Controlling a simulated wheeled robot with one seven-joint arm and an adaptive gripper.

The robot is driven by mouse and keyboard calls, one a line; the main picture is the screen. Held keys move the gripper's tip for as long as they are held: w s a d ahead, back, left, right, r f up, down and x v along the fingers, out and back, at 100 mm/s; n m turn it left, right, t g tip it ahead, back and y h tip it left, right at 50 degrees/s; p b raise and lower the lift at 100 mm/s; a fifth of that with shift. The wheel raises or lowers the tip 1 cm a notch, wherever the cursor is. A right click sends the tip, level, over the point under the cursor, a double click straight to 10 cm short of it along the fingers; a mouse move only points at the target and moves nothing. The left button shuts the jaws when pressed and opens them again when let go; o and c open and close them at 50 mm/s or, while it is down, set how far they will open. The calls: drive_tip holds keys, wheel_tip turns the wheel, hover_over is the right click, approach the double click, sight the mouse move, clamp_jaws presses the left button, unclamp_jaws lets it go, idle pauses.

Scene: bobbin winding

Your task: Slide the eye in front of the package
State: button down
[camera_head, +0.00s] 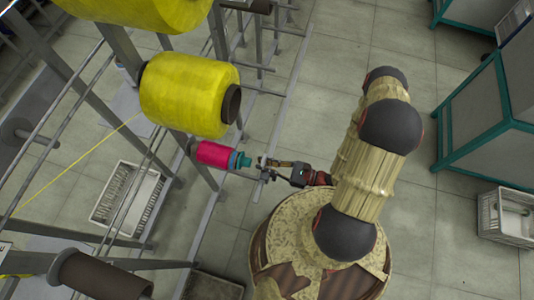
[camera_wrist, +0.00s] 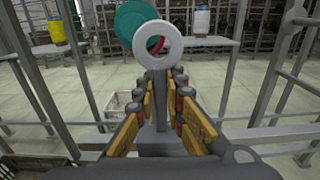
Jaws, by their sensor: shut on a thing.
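The eye (camera_wrist: 172,38) is a pale grey ring on a grey stem in the wrist view. My gripper (camera_wrist: 158,92) is shut on the stem, with its yellow-orange fingers on both sides. The package (camera_head: 216,153) is a pink spool with a teal end (camera_head: 241,160), on the frame in the head view. In the wrist view the teal end (camera_wrist: 132,18) lies behind the eye and up to its left, partly covered by the ring. A little pink shows through the ring's hole. In the head view my gripper (camera_head: 270,168) is just right of the teal end; the eye is too small to make out.
Large yellow spools (camera_head: 185,95) hang on the grey frame above the package. Frame posts and bars stand close on the left. A white crate (camera_head: 128,197) lies under the frame, another crate (camera_head: 505,218) at the right. Open floor lies right of my arm.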

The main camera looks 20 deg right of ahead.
sight(265, 178)
drive_tip(key=shift+s+a+r, duration=0.15)
drive_tip(key=shift+s+a, duration=0.35)
drive_tip(key=shift+s, duration=0.2)
drive_tip(key=shift+s+a+r, duration=0.1)
drive_tip(key=shift+s+a, duration=0.35)
drive_tip(key=shift+s, duration=0.2)
drive_tip(key=c, duration=1.8)
unclamp_jaws()
drive_tip(key=shift+c, duration=0.2)
drive_tip(key=shift+d, duration=0.1)
drive_tip(key=shift+s+d, duration=0.15)
drive_tip(key=shift+d, duration=0.3)
drive_tip(key=v, duration=1.1)
drive_tip(key=shift+f, duration=0.25)
drive_tip(key=shift+r, duration=0.1)
